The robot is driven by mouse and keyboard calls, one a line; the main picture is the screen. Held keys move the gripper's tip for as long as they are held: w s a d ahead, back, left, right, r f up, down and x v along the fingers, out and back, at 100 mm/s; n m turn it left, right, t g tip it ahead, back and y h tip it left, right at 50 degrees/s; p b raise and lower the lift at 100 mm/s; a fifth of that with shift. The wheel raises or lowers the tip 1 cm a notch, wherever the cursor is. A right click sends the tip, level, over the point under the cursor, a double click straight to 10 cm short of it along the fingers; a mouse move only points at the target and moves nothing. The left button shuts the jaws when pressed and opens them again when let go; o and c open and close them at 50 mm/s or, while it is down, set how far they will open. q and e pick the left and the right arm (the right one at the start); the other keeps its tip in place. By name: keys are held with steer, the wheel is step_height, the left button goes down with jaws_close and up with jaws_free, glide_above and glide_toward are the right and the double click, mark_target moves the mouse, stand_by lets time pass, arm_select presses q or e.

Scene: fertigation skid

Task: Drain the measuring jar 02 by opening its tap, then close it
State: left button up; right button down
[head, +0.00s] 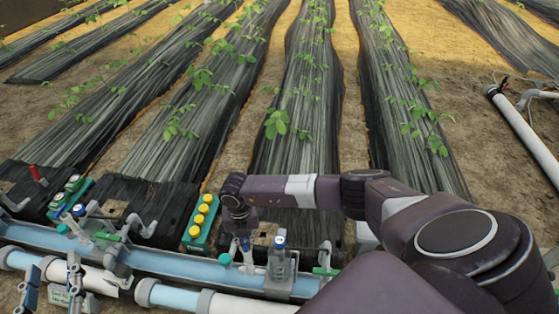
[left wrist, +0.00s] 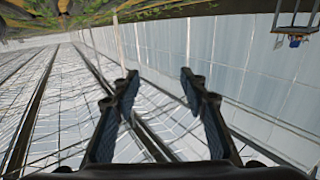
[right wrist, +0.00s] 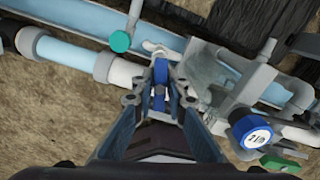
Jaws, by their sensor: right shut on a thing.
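My right gripper (right wrist: 160,95) is shut on a slim blue tap handle (right wrist: 160,72) in the right wrist view. In the head view, my right gripper (head: 243,246) points down at the blue pipe, just left of a clear jar (head: 280,265) with a blue top (head: 279,241). In the right wrist view that round blue top (right wrist: 257,138) has a white label with a 2, at the right of the gripper. The jar's liquid level cannot be made out. My left gripper (left wrist: 158,80) is open and empty, facing the greenhouse roof; it also shows at the lower left of the head view (head: 52,272).
A teal knob (right wrist: 120,41) and a green valve handle (right wrist: 280,162) flank the gripper in the right wrist view. A green rack with yellow caps (head: 201,222) stands left of my right gripper. White and blue pipes run along the front; planted rows lie behind.

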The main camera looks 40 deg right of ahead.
steer(key=m+p, duration=0.2)
steer(key=m, duration=0.1)
steer(key=shift+w+d+r, duration=0.1)
steer(key=shift+m, duration=0.3)
arm_select(q)
steer(key=s+a+f+g+y, duration=0.1)
steer(key=s+f+g, duration=0.1)
steer(key=f, duration=0.4)
steer(key=s+a+f+g, duration=0.2)
steer(key=s+f+g, duration=0.1)
steer(key=f+g, duration=0.1)
steer(key=shift+f+y, duration=0.4)
steer(key=shift+f, duration=0.5)
arm_select(e)
steer(key=c, duration=1.9)
jaws_free()
